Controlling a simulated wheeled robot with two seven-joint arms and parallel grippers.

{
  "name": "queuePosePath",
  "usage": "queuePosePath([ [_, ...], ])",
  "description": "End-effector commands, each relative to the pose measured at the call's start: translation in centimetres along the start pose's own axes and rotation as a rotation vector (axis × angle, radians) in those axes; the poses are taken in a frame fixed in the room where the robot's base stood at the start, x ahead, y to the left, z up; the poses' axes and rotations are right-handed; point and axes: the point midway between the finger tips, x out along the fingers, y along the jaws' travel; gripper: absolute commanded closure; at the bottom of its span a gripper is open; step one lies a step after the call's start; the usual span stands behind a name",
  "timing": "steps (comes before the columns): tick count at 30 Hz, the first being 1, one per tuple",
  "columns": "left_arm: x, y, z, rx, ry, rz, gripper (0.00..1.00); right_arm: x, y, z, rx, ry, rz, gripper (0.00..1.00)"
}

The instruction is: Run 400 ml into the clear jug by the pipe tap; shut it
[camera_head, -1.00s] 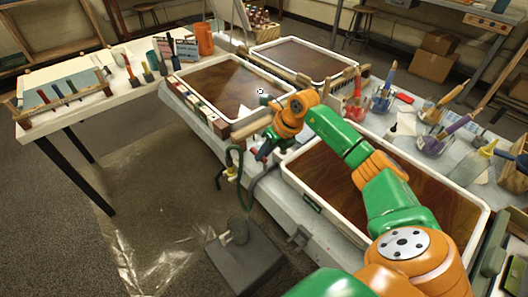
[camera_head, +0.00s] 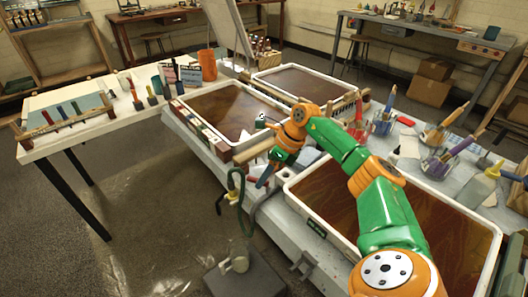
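The gripper is apart from this fitting. A small greyish vessel (camera_head: 238,258), perhaps the clear jug, stands on a dark grey block on the floor below the hose. Its water level is too small to read. My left gripper is out of view.
White-rimmed trays (camera_head: 296,198) of brown liquid fill the table. Brush pots (camera_head: 438,162) and bottles stand along its right side. A white side table (camera_head: 95,125) with combs is at the left. The floor between is open, with a plastic sheet.

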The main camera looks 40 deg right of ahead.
Motion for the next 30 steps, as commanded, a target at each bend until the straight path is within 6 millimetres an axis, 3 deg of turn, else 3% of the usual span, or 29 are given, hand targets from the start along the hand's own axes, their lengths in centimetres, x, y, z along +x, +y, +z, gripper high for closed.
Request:
queuePosePath([
  [9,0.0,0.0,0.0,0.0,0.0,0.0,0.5,-0.3,0.0,0.0,0.001,0.001,-0.001,0.48],
  [20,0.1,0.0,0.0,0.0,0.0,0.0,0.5,-6.8,0.0,0.0,0.001,0.0,-0.001,0.48],
  [30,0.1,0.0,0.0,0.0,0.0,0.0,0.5,-7.1,0.0,0.0,0.001,0.001,0.0,0.48],
])
